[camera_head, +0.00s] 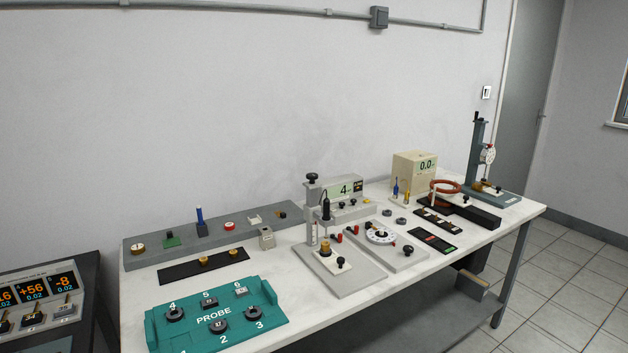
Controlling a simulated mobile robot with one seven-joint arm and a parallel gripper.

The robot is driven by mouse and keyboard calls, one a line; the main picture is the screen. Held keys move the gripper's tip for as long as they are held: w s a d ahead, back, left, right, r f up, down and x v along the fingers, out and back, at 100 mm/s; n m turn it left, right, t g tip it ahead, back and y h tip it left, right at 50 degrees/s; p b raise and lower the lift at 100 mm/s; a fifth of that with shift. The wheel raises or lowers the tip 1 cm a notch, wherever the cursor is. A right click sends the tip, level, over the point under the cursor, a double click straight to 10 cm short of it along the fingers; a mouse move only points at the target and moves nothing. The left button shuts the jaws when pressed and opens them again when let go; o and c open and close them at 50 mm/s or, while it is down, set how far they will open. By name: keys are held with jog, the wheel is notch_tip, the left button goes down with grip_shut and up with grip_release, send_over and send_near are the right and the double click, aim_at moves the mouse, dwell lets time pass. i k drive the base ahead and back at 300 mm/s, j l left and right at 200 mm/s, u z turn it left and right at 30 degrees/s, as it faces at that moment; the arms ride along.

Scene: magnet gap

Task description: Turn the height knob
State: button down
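No knob carries a readable height label, so I cannot tell which one is the height knob. A grey stand (312,207) in the middle of the bench has a black knob (312,177) on top of its column. Another black knob (340,262) sits on the front of its base plate (352,280), beside a brass piece (325,249). My gripper is not in view.
A teal PROBE tray (276,326) with numbered black rings lies at the front left. A grey rack (135,257) runs along the back. A display panel (37,292) stands at lower left. The bench's front edge is partly clear.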

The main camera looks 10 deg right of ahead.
aim_at(311, 177)
jog(key=i+j, duration=0.1)
jog(key=i, duration=0.55)
jog(key=i+j, duration=0.15)
jog(key=i, duration=0.45)
